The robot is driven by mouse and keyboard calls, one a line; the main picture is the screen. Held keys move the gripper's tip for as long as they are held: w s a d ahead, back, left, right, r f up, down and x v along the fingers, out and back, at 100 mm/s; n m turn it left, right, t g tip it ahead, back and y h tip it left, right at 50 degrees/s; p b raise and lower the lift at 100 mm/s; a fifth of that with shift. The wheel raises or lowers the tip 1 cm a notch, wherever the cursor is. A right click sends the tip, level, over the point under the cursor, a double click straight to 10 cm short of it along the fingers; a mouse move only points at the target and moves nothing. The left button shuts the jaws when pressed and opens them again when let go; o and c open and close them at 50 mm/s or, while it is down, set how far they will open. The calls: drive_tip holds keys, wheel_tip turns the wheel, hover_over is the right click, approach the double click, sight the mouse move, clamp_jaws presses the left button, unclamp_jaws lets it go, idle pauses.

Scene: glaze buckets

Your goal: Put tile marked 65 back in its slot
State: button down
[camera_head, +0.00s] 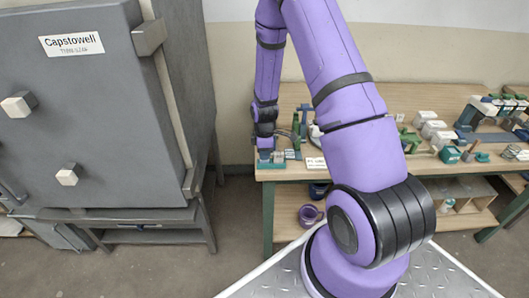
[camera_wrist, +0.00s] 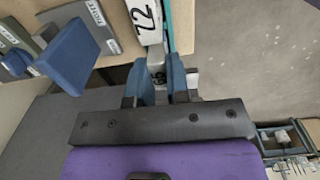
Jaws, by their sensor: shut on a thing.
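My gripper (camera_wrist: 166,68) is low over the left end of the workbench (camera_head: 288,108) in the head view, mostly hidden by my arm there. In the wrist view its blue-grey fingers are shut on a small pale thing (camera_wrist: 156,58), largely hidden between them. A white piece (camera_wrist: 147,20) with black figures like 22 or 72 lies just beyond the fingertips. I cannot tell whether it is part of the held thing. I cannot read a 65 anywhere, and no slot is clearly visible.
A blue block (camera_wrist: 80,55) and a grey labelled plate (camera_wrist: 92,22) are left of the fingers. A large grey cabinet (camera_head: 85,110) stands left of the bench. Several tools and pale blocks crowd the bench's right side. A purple bucket (camera_head: 308,215) sits on the lower shelf.

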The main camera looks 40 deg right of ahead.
drive_tip(key=shift+f, duration=0.15)
drive_tip(key=c, duration=1)
unclamp_jaws()
drive_tip(key=shift+r, duration=3.55)
drive_tip(key=shift+r, duration=0.1)
